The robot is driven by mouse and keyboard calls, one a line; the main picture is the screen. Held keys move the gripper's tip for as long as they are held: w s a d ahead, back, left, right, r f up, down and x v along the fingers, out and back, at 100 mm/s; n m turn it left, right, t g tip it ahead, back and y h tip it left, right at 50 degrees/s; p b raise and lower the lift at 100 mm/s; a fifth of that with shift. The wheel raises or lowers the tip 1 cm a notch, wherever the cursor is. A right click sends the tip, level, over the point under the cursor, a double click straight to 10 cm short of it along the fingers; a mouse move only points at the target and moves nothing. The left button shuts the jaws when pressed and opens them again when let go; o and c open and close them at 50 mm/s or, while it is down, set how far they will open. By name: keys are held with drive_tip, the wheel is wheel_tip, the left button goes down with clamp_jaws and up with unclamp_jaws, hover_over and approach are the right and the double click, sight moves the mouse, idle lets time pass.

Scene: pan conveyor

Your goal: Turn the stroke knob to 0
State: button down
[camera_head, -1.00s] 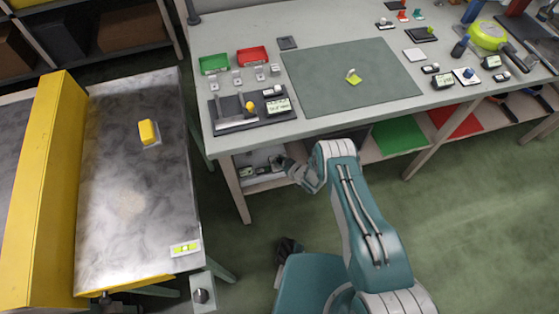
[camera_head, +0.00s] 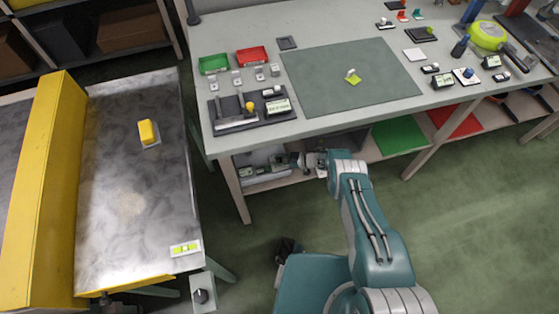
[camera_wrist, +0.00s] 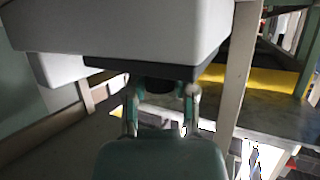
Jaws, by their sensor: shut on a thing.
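A dark round knob (camera_wrist: 158,84) sits on the dark face of a pale grey box (camera_wrist: 120,28) in the wrist view. I take it for the stroke knob, but no label or pointer shows, so its setting cannot be read. My gripper (camera_wrist: 164,88) has one finger on each side of the knob and is shut on it. In the head view my gripper (camera_head: 300,161) is under the front edge of the workbench, beside a pale box (camera_head: 261,156) below the bench top. The knob there is hidden or too small to make out.
The workbench top (camera_head: 250,36) overhangs my gripper, and its front left leg (camera_head: 236,190) stands to the left. A metal table (camera_head: 125,225) with a yellow guard is at left, with a small grey knob box (camera_head: 203,306) by its corner. Open floor lies right.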

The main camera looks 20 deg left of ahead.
drive_tip(key=shift+w+r, duration=0.1)
drive_tip(key=shift+w, duration=0.05)
idle(0.4)
drive_tip(key=shift+c, duration=2.1)
unclamp_jaws()
drive_tip(key=v, duration=1.1)
drive_tip(key=shift+d, duration=0.4)
